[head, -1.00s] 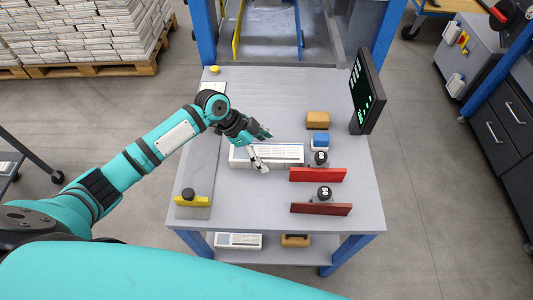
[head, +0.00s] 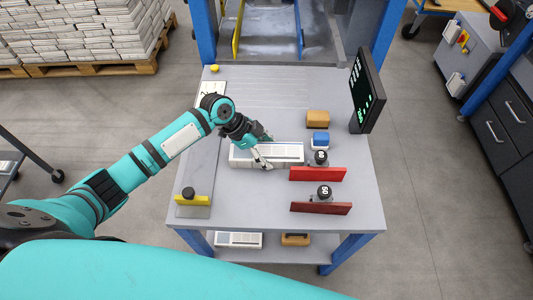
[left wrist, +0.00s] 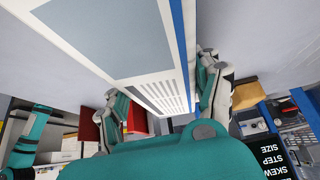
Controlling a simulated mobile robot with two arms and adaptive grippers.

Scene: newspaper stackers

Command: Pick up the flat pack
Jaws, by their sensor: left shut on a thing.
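The flat pack (head: 285,153) is a long, low white bundle with a grey printed top and a blue edge strip. It lies flat on the grey table (head: 290,88). My left gripper (head: 266,152) reaches over the pack near its middle, one finger at the far long side and one at the near side. In the left wrist view the pack (left wrist: 110,35) runs between the two fingers, which press on its sides. The left gripper is shut on it. I cannot see a clear gap under the pack. My right gripper is not in view.
Two red plates (head: 318,175) with black knobs stand in front on the right. A tan block (head: 318,119) and a blue-and-white block (head: 320,140) sit behind. A dark screen (head: 367,92) stands at the right edge.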

